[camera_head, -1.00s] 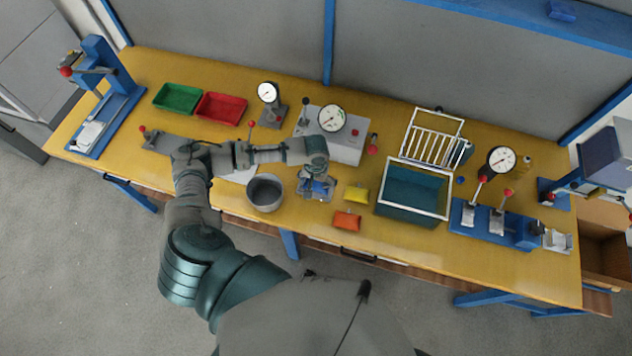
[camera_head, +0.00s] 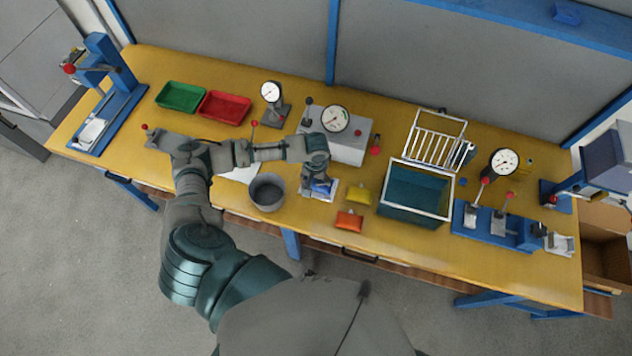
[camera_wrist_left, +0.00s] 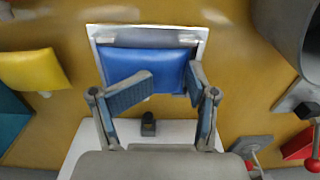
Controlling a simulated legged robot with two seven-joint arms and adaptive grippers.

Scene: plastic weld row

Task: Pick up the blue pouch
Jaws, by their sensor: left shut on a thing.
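The blue pouch (camera_head: 323,188) is at the front middle of the table, partly covered by my left gripper (camera_head: 315,184) in the head view. In the left wrist view the blue pouch (camera_wrist_left: 145,64) lies over a pale, framed plate (camera_wrist_left: 203,45). My left gripper's fingers (camera_wrist_left: 171,80) are on either side of the pouch's near part, shut on it. Whether the pouch is clear of the plate I cannot tell. My right gripper is in neither view.
A yellow pouch (camera_head: 359,194) and an orange pouch (camera_head: 349,220) lie right of the blue one. A grey pot (camera_head: 266,192) stands close on the left. A teal bin (camera_head: 415,218) is farther right. A gauge box (camera_head: 352,147) stands behind.

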